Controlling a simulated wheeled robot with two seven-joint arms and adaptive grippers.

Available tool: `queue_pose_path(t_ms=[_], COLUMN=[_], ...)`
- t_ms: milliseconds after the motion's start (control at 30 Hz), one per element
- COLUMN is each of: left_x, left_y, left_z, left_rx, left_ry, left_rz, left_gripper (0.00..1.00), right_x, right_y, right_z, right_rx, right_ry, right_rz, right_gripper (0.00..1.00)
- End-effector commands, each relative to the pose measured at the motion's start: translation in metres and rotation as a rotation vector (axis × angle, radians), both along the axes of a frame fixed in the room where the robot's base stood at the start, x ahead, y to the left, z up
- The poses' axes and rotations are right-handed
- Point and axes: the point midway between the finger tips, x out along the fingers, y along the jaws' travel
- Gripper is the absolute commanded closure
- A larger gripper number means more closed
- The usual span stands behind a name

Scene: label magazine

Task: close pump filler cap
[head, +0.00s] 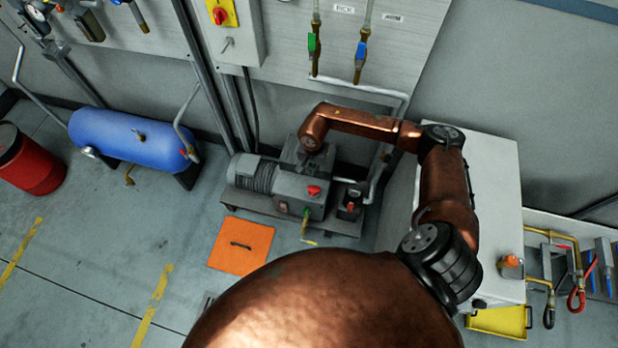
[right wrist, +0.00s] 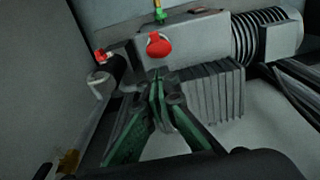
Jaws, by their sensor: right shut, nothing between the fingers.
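The grey pump (head: 302,193) stands on a dark base by the wall in the head view. A red cap (head: 313,190) is on its body, and it shows as a red disc (right wrist: 158,45) in the right wrist view. I cannot tell whether it is open or seated. My right gripper (right wrist: 157,83) is shut and empty, its fingertips close to the red cap in the picture; contact cannot be told. In the head view my right arm reaches over the pump from the right, with its fingers largely hidden. My left gripper is not in view.
A small dark unit with a red top (head: 351,206) stands right of the pump, joined to piping. An orange mat (head: 241,246) lies in front. A blue tank (head: 130,138) and red drum (head: 30,162) stand left. A white cabinet (head: 495,190) is at right.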

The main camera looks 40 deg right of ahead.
Motion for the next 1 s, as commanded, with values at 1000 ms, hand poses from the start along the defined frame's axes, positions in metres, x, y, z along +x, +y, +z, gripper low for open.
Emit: queue_pose_path(t_ms=[1000], left_x=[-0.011], left_y=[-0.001], left_z=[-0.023], left_rx=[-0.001], left_ry=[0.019], left_rz=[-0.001], left_gripper=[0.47], right_x=[-0.012], right_y=[0.013], right_z=[-0.124], right_rx=[0.000], right_ry=[0.000], right_rz=[-0.001], right_gripper=[1.00])
